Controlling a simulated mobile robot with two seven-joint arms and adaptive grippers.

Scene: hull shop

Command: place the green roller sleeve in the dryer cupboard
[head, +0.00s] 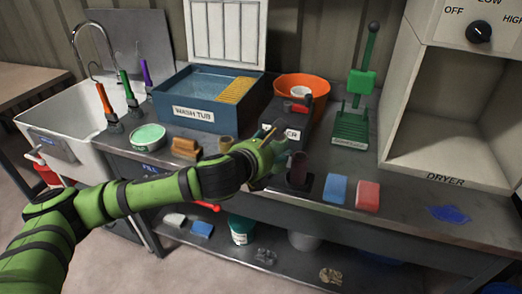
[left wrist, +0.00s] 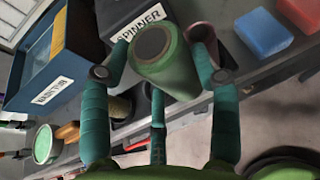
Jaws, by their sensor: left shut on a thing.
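The green roller sleeve (left wrist: 165,72) is between the fingers of my left gripper (left wrist: 162,58) in the left wrist view, its round end facing up toward the spinner. The left gripper (head: 268,152) is shut on it, over the bench beside the spinner; in the head view the sleeve is mostly hidden by the hand. The dryer cupboard (head: 446,178) stands at the right end of the bench, its front open and its inside empty. My right gripper is in neither view.
The black spinner (head: 293,125) is just behind the hand, and a dark brown sleeve (head: 298,168) stands just right of it. A blue sponge (head: 335,188), a red sponge (head: 368,196) and a blue splash (head: 450,213) lie toward the dryer.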

